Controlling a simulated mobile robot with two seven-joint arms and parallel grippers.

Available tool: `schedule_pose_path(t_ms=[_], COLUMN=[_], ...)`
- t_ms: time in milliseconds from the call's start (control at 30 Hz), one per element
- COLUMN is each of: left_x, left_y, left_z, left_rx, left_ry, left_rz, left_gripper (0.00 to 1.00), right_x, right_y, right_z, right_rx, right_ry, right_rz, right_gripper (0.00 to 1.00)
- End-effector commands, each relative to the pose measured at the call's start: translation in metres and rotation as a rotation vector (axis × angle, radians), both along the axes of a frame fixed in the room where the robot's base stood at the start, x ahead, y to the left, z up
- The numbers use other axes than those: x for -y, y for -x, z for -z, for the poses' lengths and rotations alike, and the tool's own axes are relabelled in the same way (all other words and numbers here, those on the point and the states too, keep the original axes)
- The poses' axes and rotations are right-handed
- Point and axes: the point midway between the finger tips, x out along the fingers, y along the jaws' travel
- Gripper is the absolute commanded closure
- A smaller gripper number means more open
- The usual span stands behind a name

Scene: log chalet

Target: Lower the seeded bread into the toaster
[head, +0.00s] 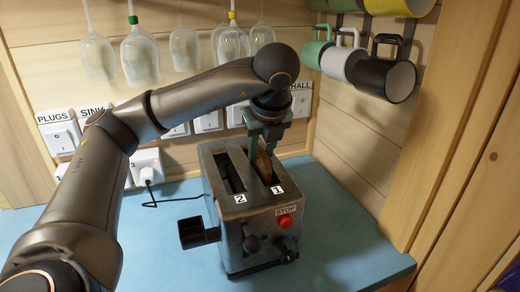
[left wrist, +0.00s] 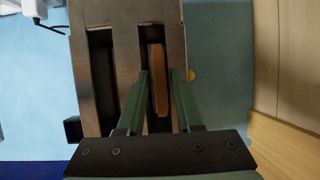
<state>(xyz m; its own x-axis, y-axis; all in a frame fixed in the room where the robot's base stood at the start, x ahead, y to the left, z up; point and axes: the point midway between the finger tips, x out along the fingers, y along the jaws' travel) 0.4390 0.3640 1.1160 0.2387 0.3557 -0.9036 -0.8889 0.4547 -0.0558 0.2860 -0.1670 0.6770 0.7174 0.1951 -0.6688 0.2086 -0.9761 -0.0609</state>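The toaster (head: 228,202) is a worn metal box with two slots on a blue counter. Slot 2 (left wrist: 101,75) looks empty. The brown seeded bread (head: 263,162) stands on edge in slot 1, its upper part showing above the opening. It also shows in the left wrist view (left wrist: 158,75). My left gripper (head: 264,150) points down over slot 1, one green finger on each side of the bread. Narrow gaps seem to show between the fingers and the bread. The slice's lower part is hidden in the slot. My right gripper is in neither view.
A red stop button (head: 286,221) is on the toaster's front, and a black lever tray (head: 193,232) juts out left. Mugs (head: 387,74) and glasses (head: 140,58) hang above. Labelled switches line the back wall. The counter (head: 335,240) is clear to the right.

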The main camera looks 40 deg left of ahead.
Motion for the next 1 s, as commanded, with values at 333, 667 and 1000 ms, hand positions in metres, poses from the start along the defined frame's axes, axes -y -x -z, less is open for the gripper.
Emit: schedule_pose_path(t_ms=[333,667,1000], left_x=[0.005,0.024,0.043], left_y=[0.009,0.019,0.03], left_z=[0.015,-0.045,-0.1], left_rx=[-0.068,-0.035,-0.004], left_ry=[0.003,-0.004,-0.006], left_rz=[0.004,0.005,0.002], left_gripper=[0.47,0.47,0.47], right_x=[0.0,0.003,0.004], right_y=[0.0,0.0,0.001], right_z=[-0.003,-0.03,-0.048], right_rx=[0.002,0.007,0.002], right_ry=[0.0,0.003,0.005], right_rz=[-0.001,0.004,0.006], right_gripper=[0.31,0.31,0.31])
